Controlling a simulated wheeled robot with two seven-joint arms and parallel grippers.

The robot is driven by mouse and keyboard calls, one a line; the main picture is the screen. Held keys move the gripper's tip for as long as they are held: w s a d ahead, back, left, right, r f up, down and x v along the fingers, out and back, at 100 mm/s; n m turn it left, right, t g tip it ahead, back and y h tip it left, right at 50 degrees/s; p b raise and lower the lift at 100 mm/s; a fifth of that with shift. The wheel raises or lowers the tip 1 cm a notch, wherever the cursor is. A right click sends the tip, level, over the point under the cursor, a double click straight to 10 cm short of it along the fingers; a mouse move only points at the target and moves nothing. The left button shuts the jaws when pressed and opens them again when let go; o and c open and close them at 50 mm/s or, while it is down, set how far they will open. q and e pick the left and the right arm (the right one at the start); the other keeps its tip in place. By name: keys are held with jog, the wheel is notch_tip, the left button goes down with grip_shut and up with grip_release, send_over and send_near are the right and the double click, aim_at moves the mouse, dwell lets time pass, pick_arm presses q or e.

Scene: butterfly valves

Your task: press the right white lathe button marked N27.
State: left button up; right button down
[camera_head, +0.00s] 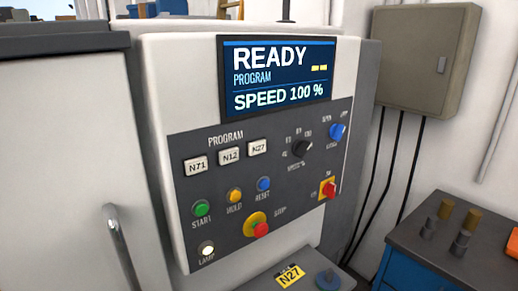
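The white button marked N27 (258,148) is the rightmost of three white buttons under the word PROGRAM on the dark control panel (300,205). To its left are the white buttons N12 (229,156) and N71 (195,166). The screen (277,78) above reads READY, PROGRAM, SPEED 100 %. A yellow label (290,275) reading N27 lies on a grey surface below the panel. Neither gripper shows in the head view.
Green START (201,208), yellow HOLD (235,195) and blue RESET (264,184) buttons sit below the white ones. A red stop knob (261,229) and dials stick out nearby. A grey-topped blue cabinet (450,245) stands at right. A door handle (119,245) projects at left.

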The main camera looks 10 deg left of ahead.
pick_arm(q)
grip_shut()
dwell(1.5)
